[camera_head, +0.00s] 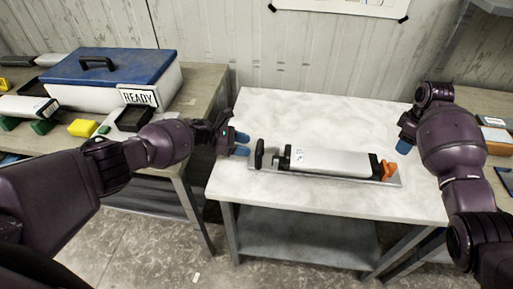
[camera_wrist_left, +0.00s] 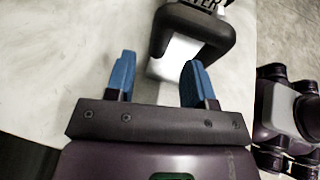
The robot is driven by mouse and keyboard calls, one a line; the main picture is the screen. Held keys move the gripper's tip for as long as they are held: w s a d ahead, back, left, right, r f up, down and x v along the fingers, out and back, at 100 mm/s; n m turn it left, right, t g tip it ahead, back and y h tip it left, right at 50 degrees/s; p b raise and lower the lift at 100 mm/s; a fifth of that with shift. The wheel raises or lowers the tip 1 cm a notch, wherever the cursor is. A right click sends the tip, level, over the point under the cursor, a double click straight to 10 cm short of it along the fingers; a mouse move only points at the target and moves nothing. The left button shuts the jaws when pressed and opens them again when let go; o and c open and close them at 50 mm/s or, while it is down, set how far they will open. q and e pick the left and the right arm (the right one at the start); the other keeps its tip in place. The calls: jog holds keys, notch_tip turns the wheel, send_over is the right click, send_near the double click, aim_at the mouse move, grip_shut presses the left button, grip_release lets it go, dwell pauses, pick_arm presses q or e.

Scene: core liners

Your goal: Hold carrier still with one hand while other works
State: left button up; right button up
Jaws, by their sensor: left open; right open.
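The carrier (camera_head: 335,162) is a long silver body on a flat grey base plate, lying on the white table. It has a black upright handle (camera_head: 259,154) at its left end and an orange part (camera_head: 388,170) at its right end. My left gripper (camera_head: 242,144) is open just left of the black handle, apart from it. In the left wrist view, the blue fingers (camera_wrist_left: 158,80) are spread and the black handle (camera_wrist_left: 205,25) stands just beyond them, with nothing between the fingers. My right gripper (camera_head: 404,146) is open and empty, right of the carrier's orange end.
A side bench at left holds a blue-lidded box (camera_head: 110,70) with a READY sign (camera_head: 138,97), a yellow block (camera_head: 83,128) and a black tray (camera_head: 133,119). The white table (camera_head: 300,110) is clear behind the carrier. Another bench (camera_head: 490,104) stands at right.

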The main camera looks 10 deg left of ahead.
aim_at(258, 148)
pick_arm(q)
jog(key=shift+x, duration=2.75)
grip_shut()
